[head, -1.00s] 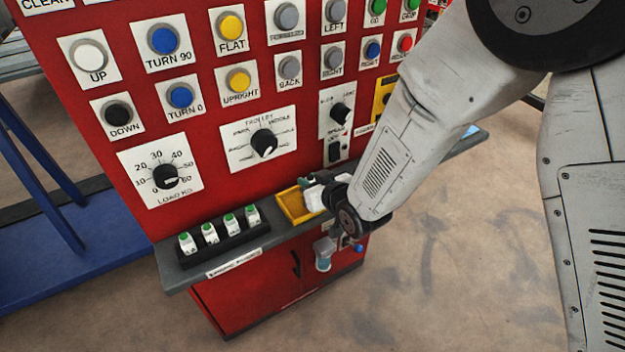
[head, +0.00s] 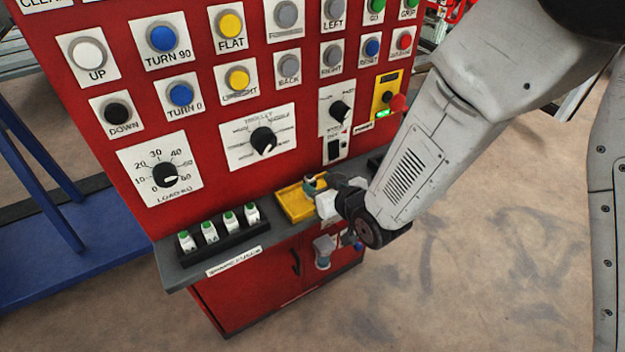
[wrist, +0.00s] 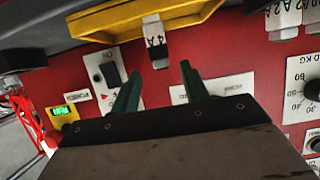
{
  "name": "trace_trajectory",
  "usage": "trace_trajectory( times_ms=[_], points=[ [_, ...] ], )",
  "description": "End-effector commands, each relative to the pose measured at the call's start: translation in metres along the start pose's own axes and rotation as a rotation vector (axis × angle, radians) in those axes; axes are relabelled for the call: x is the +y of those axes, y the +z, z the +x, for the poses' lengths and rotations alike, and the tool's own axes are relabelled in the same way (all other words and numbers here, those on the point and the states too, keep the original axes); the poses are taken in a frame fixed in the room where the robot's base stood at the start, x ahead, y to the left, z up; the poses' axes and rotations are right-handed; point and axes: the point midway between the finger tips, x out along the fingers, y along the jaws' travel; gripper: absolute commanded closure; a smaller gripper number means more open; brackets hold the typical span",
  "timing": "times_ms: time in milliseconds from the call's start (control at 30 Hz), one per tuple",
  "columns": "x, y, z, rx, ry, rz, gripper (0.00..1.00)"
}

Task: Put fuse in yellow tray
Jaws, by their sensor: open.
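The yellow tray (head: 288,207) sits on the grey ledge of the red panel, and it also shows at the top of the wrist view (wrist: 105,26). A white fuse (wrist: 154,42) with a "4 A" label overlaps the tray's wall in the wrist view. I cannot tell whether it rests on the tray floor or leans on the wall. My gripper (wrist: 158,82) is open. Its two green fingers stand apart, below the fuse in the wrist view, with nothing visible between them. In the head view my gripper (head: 313,186) is at the tray's right side and hides part of it.
A black rack (head: 225,241) with several white, green-topped fuses stands left of the tray. Knobs and buttons cover the red panel (head: 215,130) behind. A red mushroom button (head: 398,103) juts out near my arm. Open floor (head: 480,240) lies to the right.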

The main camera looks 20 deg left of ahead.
Motion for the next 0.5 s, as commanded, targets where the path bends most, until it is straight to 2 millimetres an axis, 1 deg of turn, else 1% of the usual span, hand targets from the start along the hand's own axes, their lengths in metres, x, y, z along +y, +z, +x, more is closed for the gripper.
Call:
trace_trajectory(
  times_ms=[33,200,333,500],
  points=[
    [0.000,-0.001,-0.013,0.000,0.001,0.000,0.55],
    [0.000,-0.001,-0.046,0.001,0.000,-0.001,0.55],
    [0.000,0.000,-0.062,0.000,0.000,0.000,0.55],
    [0.000,0.000,-0.071,0.000,0.000,0.000,0.55]
  ],
)
